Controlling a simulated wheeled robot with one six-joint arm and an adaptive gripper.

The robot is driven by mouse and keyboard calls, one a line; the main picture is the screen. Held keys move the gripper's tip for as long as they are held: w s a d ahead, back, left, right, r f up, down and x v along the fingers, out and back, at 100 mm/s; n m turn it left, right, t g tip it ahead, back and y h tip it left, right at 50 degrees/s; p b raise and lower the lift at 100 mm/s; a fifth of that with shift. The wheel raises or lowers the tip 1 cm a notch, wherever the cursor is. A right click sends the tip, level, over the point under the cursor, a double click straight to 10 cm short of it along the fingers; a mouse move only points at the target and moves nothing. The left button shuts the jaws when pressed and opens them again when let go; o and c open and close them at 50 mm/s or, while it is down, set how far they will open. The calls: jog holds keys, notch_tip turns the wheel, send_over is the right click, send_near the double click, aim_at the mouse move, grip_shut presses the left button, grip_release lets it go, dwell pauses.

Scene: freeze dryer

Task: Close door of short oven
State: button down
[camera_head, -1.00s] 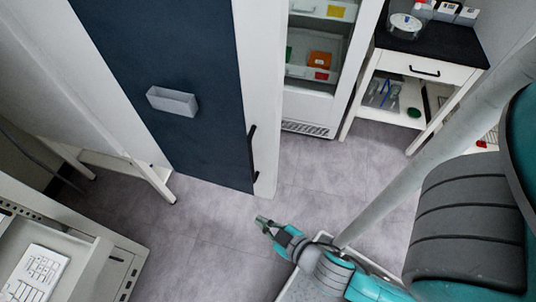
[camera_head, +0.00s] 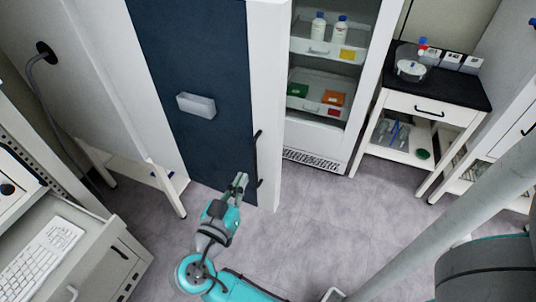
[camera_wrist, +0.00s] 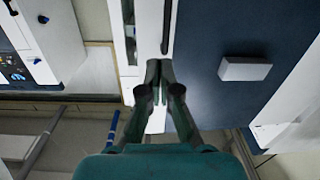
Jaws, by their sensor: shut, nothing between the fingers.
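I cannot pick out a short oven or its door for certain. A tall dark blue door (camera_head: 165,75) with a white edge stands upright in the head view, with a black vertical handle (camera_head: 258,150) near its right edge. The handle also shows in the wrist view (camera_wrist: 167,27). My gripper (camera_head: 239,182) is shut and empty, in front of the lower part of the blue door, left of the handle in the picture. In the wrist view its fingertips (camera_wrist: 158,68) point towards the handle's near end. I cannot tell whether they touch anything.
An open-fronted cabinet (camera_head: 315,158) with bottles and boxes stands right of the blue door. A black-topped side table (camera_head: 455,85) is further right. A white unit with blue knobs (camera_wrist: 43,19) shows at left in the wrist view.

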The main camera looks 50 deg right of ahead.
jog(key=s+a+r+m+g, duration=0.1)
jog(key=r+m, duration=0.1)
send_near(269, 137)
jog(key=shift+h, duration=0.3)
jog(key=x, duration=0.7)
jog(key=shift+w+f, duration=0.1)
jog(key=shift+f, duration=0.2)
jog(key=shift+d, duration=0.1)
